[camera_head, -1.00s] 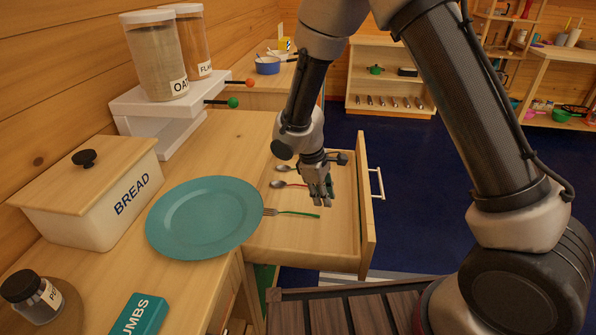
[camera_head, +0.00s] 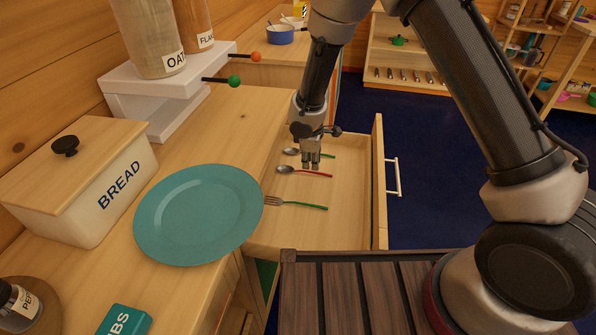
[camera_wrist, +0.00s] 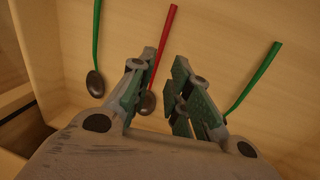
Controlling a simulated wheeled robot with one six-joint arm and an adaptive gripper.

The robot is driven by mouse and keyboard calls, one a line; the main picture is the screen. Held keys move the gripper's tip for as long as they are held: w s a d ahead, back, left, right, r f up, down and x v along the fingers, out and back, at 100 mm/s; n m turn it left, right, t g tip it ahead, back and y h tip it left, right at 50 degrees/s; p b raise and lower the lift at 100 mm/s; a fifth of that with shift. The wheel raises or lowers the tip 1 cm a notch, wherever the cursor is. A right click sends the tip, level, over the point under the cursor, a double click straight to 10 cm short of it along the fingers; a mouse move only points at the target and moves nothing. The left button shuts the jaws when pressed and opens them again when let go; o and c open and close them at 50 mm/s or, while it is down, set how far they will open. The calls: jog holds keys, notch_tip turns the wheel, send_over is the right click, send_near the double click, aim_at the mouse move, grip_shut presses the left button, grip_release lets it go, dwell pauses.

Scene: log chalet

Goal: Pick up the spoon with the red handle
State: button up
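The spoon with the red handle (camera_head: 316,174) lies in the open drawer, bowl to the left, between a green-handled spoon (camera_head: 328,156) behind it and a green-handled fork (camera_head: 305,205) in front. My gripper (camera_head: 311,166) points down over the drawer, beside or above the red handle; its exact height is unclear. In the wrist view, the red spoon (camera_wrist: 161,44) shows between the two parted fingers of my gripper (camera_wrist: 166,62), closer to the left finger, which partly covers its handle. The fingers are open and hold nothing.
The drawer front (camera_head: 379,190) rises right of the cutlery. A teal plate (camera_head: 200,213) sits on the counter left of the drawer, with a bread box (camera_head: 85,180) beyond it. A white stand (camera_head: 150,92) carries jars. The drawer's front right floor is clear.

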aim_at(311, 172)
jog(key=shift+w+f, duration=0.2)
jog(key=shift+f, duration=0.6)
jog(key=shift+w+f, duration=0.2)
jog(key=shift+f, duration=0.65)
jog(key=shift+w+f, duration=0.2)
jog(key=shift+f, duration=0.6)
grip_shut()
